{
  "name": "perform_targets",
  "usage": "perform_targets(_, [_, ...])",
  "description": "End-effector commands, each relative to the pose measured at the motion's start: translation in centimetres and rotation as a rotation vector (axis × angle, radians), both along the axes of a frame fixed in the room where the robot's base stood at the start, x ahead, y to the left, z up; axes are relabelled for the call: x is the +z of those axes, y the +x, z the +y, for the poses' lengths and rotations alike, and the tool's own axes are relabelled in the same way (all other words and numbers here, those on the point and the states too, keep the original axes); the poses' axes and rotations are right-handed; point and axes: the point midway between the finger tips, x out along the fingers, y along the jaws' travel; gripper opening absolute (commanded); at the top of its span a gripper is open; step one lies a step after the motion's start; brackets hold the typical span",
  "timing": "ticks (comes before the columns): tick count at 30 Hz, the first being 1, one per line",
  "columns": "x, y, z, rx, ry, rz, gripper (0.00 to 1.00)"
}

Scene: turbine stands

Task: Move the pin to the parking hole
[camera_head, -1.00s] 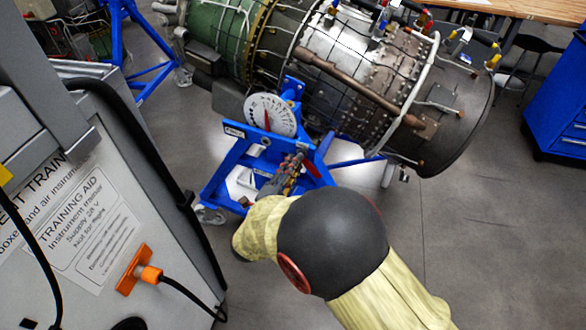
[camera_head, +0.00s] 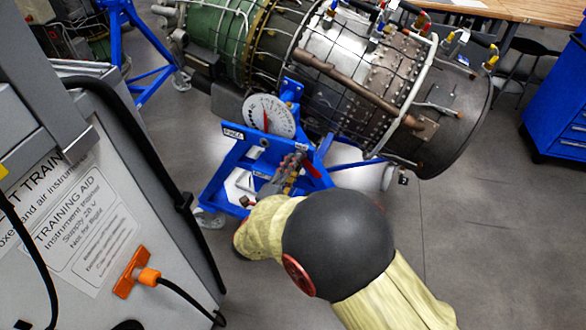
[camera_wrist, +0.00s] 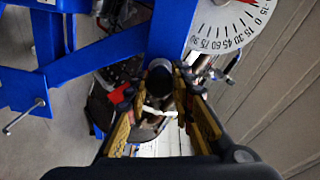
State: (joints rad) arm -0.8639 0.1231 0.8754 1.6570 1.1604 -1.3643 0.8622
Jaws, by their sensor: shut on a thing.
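My gripper (camera_wrist: 160,112) has two fingers with yellow ribbed pads. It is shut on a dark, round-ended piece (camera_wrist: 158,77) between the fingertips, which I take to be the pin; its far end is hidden. In the head view my gripper (camera_head: 291,168) is small, in front of the blue turbine stand (camera_head: 222,176), just below the white dial (camera_head: 268,115) with a red needle. The dial also shows at the top right of the wrist view (camera_wrist: 228,25). I cannot make out the parking hole in either view.
The turbine engine (camera_head: 350,75) lies across the blue stand. A grey training cabinet (camera_head: 150,215) with an orange plug (camera_head: 137,272) stands close on the left. A blue cabinet (camera_head: 560,110) is at the far right. The floor at the right is clear.

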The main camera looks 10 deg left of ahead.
Motion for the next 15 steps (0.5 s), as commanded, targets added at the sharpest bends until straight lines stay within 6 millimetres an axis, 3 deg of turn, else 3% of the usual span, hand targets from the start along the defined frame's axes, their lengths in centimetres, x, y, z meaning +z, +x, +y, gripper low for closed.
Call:
perform_targets(7, [0.64,0.41,-0.02,-0.003,0.008,-0.009,0.0])
perform_targets(8, [0.66,0.42,-0.02,-0.003,0.009,-0.01,0.24])
perform_targets(15, [0.49,0.28,-0.01,-0.003,0.007,-0.007,0.38])
